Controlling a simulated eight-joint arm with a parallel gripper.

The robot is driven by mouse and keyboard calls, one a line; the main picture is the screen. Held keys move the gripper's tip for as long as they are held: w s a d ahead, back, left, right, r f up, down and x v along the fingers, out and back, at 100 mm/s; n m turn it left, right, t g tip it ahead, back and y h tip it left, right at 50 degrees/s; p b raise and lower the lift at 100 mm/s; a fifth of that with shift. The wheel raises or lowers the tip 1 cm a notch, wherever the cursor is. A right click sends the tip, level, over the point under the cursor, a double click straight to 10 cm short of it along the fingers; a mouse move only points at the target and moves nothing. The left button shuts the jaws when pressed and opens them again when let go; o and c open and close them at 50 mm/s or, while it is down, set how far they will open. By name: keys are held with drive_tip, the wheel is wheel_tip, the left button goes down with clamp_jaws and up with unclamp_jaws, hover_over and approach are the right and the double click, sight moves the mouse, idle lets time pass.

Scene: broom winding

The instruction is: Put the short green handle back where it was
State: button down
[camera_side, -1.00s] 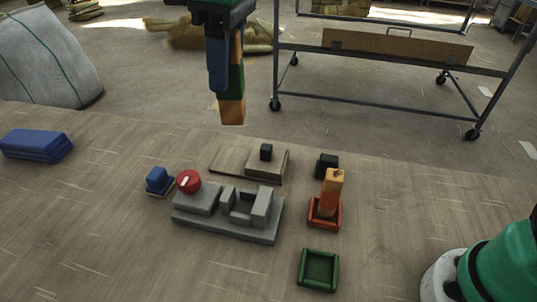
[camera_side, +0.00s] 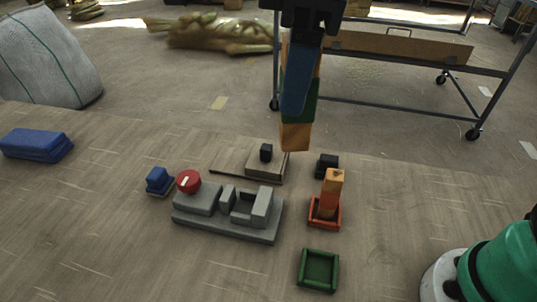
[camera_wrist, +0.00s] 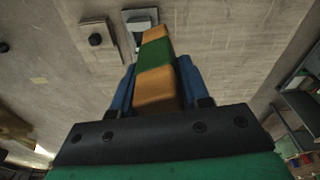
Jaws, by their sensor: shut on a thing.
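My gripper (camera_side: 298,108) is shut on the short green handle (camera_side: 295,138), an orange block with a green band. It hangs upright in the air, above and behind the grey fixture in the side view. In the wrist view the handle (camera_wrist: 155,52) shows orange, green and orange between the blue fingers (camera_wrist: 155,90). The square green tray (camera_side: 318,270) at the front is empty. The red tray (camera_side: 325,225) holds another upright orange handle (camera_side: 332,190), whose lower part is hidden by the tray's wall.
The grey fixture (camera_side: 215,225) with a red knob (camera_side: 188,181) stands mid-table. A blue block (camera_side: 158,179), a black block (camera_side: 327,165) and a flat wooden board (camera_side: 232,160) stand around it. The front left table is clear.

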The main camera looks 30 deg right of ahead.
drive_tip(key=s+d+f+n, duration=0.1)
drive_tip(key=s+d+f, duration=0.1)
drive_tip(key=s, duration=0.4)
drive_tip(key=f, duration=2)
drive_tip(key=shift+w+d, duration=0.15)
drive_tip(key=shift+d, duration=0.05)
drive_tip(key=shift+f, duration=0.1)
drive_tip(key=shift+c, duration=2.1)
unclamp_jaws()
